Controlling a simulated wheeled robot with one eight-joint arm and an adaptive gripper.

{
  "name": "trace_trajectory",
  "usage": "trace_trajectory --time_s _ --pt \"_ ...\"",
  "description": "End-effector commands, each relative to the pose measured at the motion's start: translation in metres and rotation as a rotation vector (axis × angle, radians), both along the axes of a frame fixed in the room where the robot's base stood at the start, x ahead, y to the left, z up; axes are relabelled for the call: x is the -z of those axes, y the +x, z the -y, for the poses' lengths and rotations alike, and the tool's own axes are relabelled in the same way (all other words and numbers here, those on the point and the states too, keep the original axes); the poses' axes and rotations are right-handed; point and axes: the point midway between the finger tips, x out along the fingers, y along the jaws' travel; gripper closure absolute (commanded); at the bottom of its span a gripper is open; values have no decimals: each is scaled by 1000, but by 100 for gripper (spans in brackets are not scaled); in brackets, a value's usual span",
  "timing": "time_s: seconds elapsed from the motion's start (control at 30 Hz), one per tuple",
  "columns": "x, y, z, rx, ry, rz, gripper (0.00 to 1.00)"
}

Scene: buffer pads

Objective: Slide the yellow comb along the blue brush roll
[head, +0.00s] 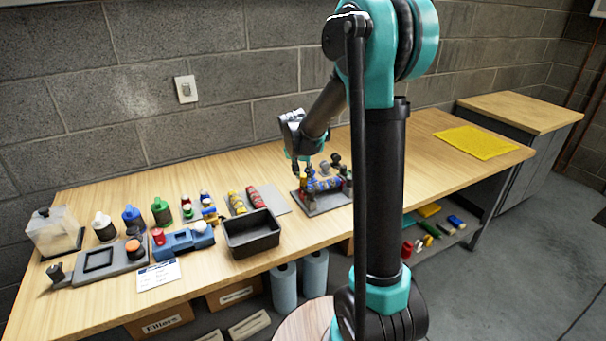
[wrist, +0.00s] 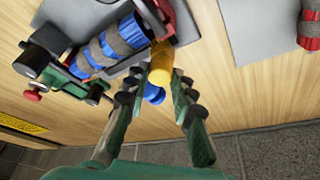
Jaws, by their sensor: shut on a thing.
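A small blue end (wrist: 154,94) shows between the fingers, below the yellow part.
Dark knobs and a red button (wrist: 33,96) stand by the roll. Left of the stand in the head view are a grey mat with yellow (head: 236,203) and red (head: 257,197) rolls and a black tray (head: 251,234). The bench right of the stand is mostly clear, with a yellow cloth (head: 476,142).

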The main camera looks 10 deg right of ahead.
Motion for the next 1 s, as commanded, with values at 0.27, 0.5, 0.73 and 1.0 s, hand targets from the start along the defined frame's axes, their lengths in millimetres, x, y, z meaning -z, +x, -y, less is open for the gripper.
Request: trace_trajectory --time_s 0.27,0.5,0.73,1.0 --pt "0 15 48 8 0 0 100" --pt "0 30 92 4 -1 1 100" --pt "0 33 101 0 0 1 100" --pt "0 33 100 0 0 1 67"
